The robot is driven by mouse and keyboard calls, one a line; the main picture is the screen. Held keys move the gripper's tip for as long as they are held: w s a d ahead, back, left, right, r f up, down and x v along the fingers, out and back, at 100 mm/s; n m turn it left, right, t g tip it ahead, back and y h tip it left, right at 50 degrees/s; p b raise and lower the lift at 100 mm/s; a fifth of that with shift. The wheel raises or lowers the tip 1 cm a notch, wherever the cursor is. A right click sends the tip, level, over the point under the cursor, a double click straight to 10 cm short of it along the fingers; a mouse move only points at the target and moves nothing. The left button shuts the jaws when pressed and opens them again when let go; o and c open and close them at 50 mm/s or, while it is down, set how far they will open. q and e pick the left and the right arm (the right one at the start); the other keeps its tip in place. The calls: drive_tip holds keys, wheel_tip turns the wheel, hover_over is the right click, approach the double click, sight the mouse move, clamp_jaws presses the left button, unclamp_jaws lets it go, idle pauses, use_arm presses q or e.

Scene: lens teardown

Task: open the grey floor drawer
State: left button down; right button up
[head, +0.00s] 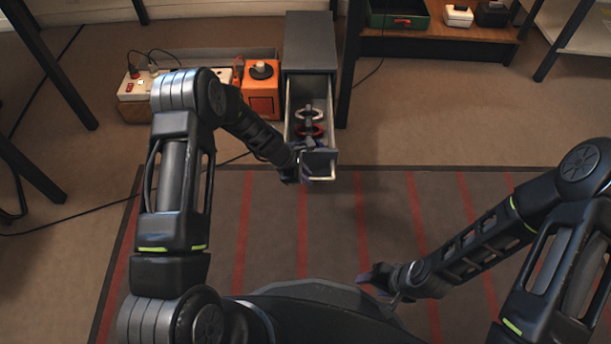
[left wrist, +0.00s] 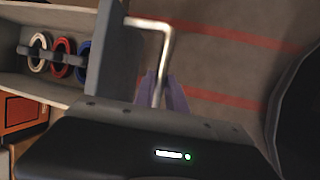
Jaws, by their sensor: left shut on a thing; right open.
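The grey floor drawer (head: 292,125) is pulled out of its grey cabinet (head: 309,42), and its inside shows. In it several rings sit in a row on a holder; white (left wrist: 38,48), red (left wrist: 61,58) and partly hidden blue ones show in the left wrist view. My left gripper (head: 308,172) is at the drawer's front and shut on the metal bar handle (left wrist: 165,45); the fingers (left wrist: 161,95) close around the bar in the left wrist view. My right gripper (head: 376,280) is open and empty, low over the striped rug, well away from the drawer.
An orange box (head: 262,90) and a cream box with cables (head: 135,90) stand left of the cabinet. A wooden shelf (head: 440,45) with a green tray (head: 400,20) is at the back right. The striped rug (head: 340,220) in front of the drawer is clear.

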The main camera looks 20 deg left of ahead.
use_arm(q)
drive_tip(key=c, duration=1.4)
unclamp_jaws()
drive_tip(key=shift+o, duration=0.2)
drive_tip(key=p+v, duration=0.3)
drive_tip(key=v, duration=0.4)
drive_tip(key=shift+a+r, duration=0.2)
drive_tip(key=shift+r, duration=0.15)
